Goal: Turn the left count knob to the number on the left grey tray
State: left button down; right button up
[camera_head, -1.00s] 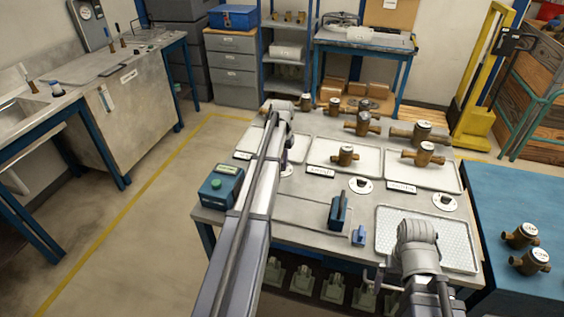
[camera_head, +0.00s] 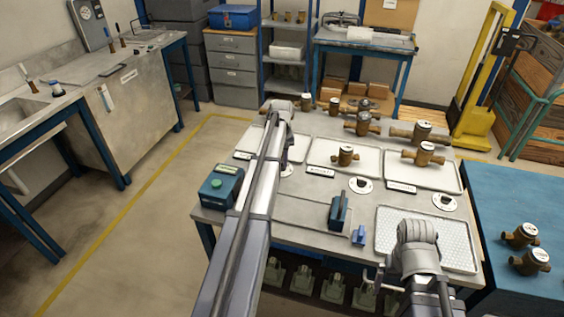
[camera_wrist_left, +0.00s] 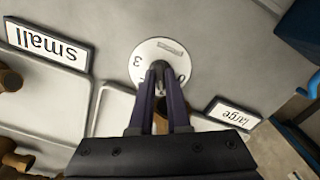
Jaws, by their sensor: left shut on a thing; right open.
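The left count knob sits on a round white dial (camera_wrist_left: 147,56) with digits such as 3 and 0 showing. My left gripper (camera_wrist_left: 159,68) is shut on the knob and hides most of it. In the head view my left arm covers most of this dial (camera_head: 287,171) and my left gripper (camera_head: 284,158). The left grey tray (camera_head: 298,151) is largely behind that arm, so its contents are hidden there. A label reading "large" (camera_wrist_left: 232,113) is by its edge.
Two more dials (camera_head: 360,185) (camera_head: 445,202) lie to the right. The middle tray (camera_head: 322,158) and right tray (camera_head: 450,176) hold brass meters. A green-blue box (camera_head: 220,186) stands left of my arm, and a dark blue tool (camera_head: 339,212) stands near the front.

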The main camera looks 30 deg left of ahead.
aim_at(282, 164)
dwell(0.4)
pick_arm(q)
jog(key=c, duration=0.9)
grip_release()
jog(key=shift+r, duration=0.1)
notch_tip(282, 164, up, 8)
jog(key=p, duration=0.8)
jog(key=shift+f, duration=0.2)
